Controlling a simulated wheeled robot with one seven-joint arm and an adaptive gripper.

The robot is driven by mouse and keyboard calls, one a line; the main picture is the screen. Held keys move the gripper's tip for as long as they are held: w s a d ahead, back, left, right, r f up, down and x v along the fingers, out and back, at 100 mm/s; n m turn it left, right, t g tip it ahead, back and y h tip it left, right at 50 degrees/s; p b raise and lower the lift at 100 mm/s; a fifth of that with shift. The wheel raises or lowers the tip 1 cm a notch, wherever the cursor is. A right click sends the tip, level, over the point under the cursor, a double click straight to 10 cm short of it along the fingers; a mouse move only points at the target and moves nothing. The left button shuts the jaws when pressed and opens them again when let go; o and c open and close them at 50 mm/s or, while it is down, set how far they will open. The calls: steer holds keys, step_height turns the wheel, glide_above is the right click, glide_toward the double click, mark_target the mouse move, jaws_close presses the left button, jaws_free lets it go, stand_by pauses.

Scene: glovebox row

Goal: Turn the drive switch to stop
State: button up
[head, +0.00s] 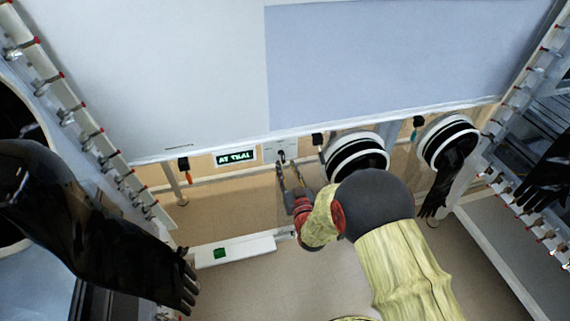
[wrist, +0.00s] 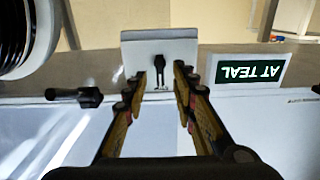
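The drive switch is a black lever (wrist: 158,68) on a pale square plate (wrist: 160,46), upright in the wrist view. The plate also shows in the head view (head: 279,147), on the lower edge of the white cabinet, beside the display. My gripper (wrist: 160,78) is open, its two fingers on either side of the lever in the wrist view, with no clear contact. In the head view my gripper (head: 288,165) reaches up to the plate, and its tips partly cover the lever. The lettering under the lever is too small to read.
A lit display (head: 236,156) reading "AT TEAL" sits left of the plate. Round glove ports (head: 357,152) and a hanging black glove (head: 446,165) are to the right. Another black glove (head: 110,240) hangs at the left. A white box with a green button (head: 220,253) lies below.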

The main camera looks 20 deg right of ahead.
steer(key=s, duration=0.9)
stand_by(0.5)
steer(key=s+f+g, duration=0.8)
steer(key=f+g, duration=0.2)
steer(key=f, duration=0.3)
steer(key=s+r+g+p, duration=0.25)
steer(key=s+r, duration=0.65)
steer(key=r, duration=0.5)
steer(key=s+r+g+p, duration=0.25)
steer(key=s+r, duration=0.65)
steer(key=r, duration=0.5)
step_height(320, 180, up, 13)
steer(key=t+p, duration=0.2)
steer(key=shift+s+a+r+t, duration=0.15)
steer(key=shift+s+t, duration=0.15)
steer(key=shift+s, duration=0.1)
